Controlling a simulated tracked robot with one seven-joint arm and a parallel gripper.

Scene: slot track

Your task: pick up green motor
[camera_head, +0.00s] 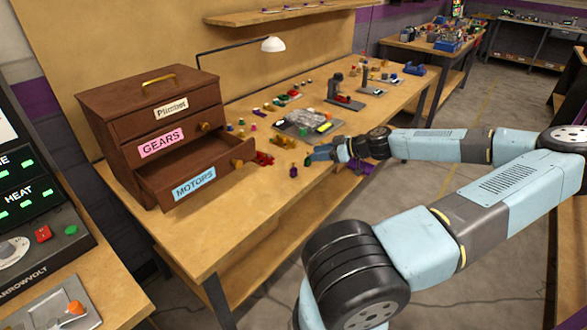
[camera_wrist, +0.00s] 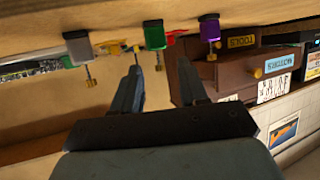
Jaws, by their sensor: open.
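The green motor (camera_wrist: 154,35) shows in the wrist view at the upper middle, against the bench top, with a small shaft sticking out. A red part (camera_wrist: 176,36) is right beside it. My gripper (camera_wrist: 160,65) is open and empty, its two fingers pointing toward the green motor with a gap between them and it. In the head view my gripper (camera_head: 314,155) is low over the front part of the bench, right of the open drawer.
A grey motor (camera_wrist: 78,47) and a yellow one lie left, a purple one (camera_wrist: 210,28) right. The wooden cabinet (camera_head: 150,125) has its motors drawer (camera_head: 195,181) pulled open. A tray (camera_head: 305,122) and several small parts lie behind my gripper. A lamp (camera_head: 273,45) stands over the bench.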

